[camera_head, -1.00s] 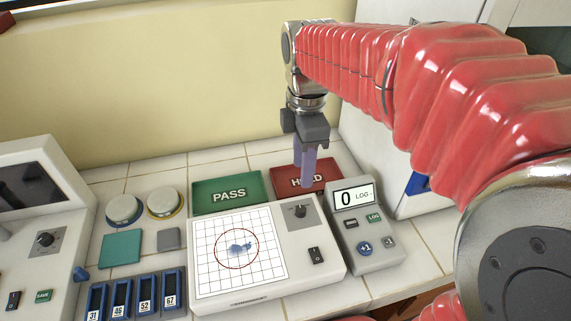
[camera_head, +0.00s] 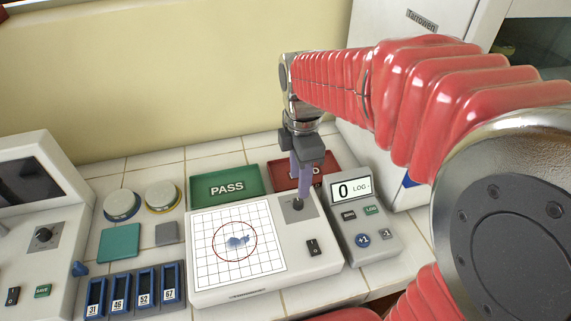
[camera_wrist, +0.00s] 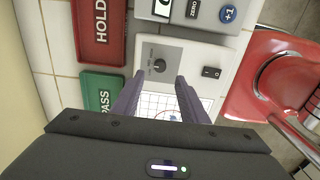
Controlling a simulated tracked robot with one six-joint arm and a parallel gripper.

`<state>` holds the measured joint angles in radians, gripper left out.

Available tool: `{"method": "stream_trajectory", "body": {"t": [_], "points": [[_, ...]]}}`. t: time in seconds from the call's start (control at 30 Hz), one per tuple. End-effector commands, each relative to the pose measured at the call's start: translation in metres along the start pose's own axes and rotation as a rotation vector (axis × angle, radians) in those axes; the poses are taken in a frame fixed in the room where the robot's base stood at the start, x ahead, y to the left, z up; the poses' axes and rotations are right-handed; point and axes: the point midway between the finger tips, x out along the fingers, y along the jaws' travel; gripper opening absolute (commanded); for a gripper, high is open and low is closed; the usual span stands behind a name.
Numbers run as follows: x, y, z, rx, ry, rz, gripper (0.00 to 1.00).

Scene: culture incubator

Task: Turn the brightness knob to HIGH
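A small dark knob (camera_head: 297,204) sits on a grey plate at the upper right of the white light box (camera_head: 325,262). The knob also shows in the wrist view (camera_wrist: 159,66); its label is too small to read. My gripper (camera_head: 300,194) points down over the knob, its fingertips overlapping it in the head view. In the wrist view my gripper (camera_wrist: 161,78) is open, with the two purple fingers apart and nothing between them. The knob appears just beyond the gap between the tips. I cannot tell whether a finger touches it.
A black rocker switch (camera_head: 312,247) is on the same box. A grey counter (camera_head: 372,262) with buttons stands close on the right. The green PASS tray (camera_head: 226,187) and red HOLD tray (camera_head: 325,178) lie behind. Another device with a knob (camera_head: 44,237) stands left.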

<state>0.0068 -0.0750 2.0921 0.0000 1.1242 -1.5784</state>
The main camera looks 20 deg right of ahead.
Motion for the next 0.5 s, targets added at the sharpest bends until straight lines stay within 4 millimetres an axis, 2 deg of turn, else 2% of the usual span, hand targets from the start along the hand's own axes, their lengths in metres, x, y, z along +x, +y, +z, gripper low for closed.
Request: {"method": "stream_trajectory", "body": {"t": [0.3, 0.5], "points": [[0.05, -0.001, 0.0, 0.001, 0.0, -0.004, 0.4], [0.072, 0.0, 0.001, 0.002, 0.0, -0.002, 0.4]]}}
